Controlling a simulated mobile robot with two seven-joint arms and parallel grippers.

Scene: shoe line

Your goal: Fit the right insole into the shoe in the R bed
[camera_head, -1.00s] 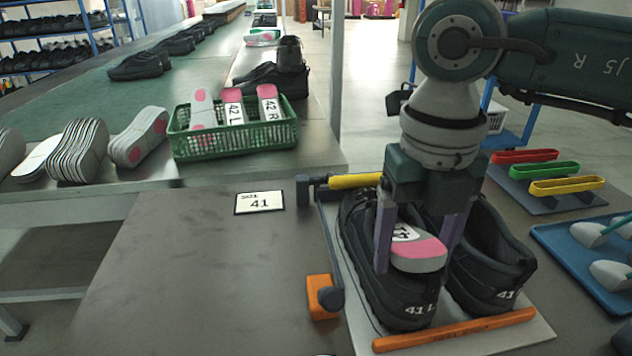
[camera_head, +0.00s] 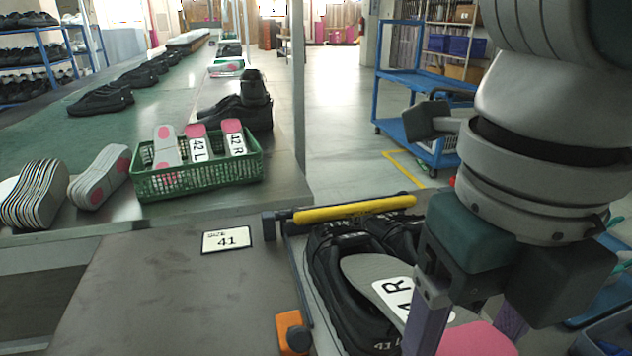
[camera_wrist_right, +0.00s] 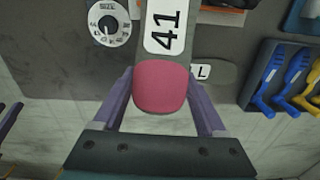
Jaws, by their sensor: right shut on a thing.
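My right gripper (camera_head: 468,325) is shut on a grey insole (camera_head: 362,268) with a pink heel and a white label reading R. The wrist view shows the gripper (camera_wrist_right: 160,92) with its two purple fingers on either side of the pink heel (camera_wrist_right: 160,85), and "41" on the label. In the head view the insole is above the shoes, toe pointing away to the upper left. A black left shoe (camera_head: 335,285) sits in the fixture below. The other black shoe (camera_head: 398,232) is mostly hidden by the insole and gripper. My left gripper is not in view.
A yellow bar (camera_head: 355,209) crosses the fixture's far end, and an orange clamp (camera_head: 293,332) is at its left. A size 41 card (camera_head: 226,239) lies on the bench. A green basket (camera_head: 200,183) holds size 42 insoles. Blue and yellow tools (camera_wrist_right: 270,75) lie at right in the wrist view.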

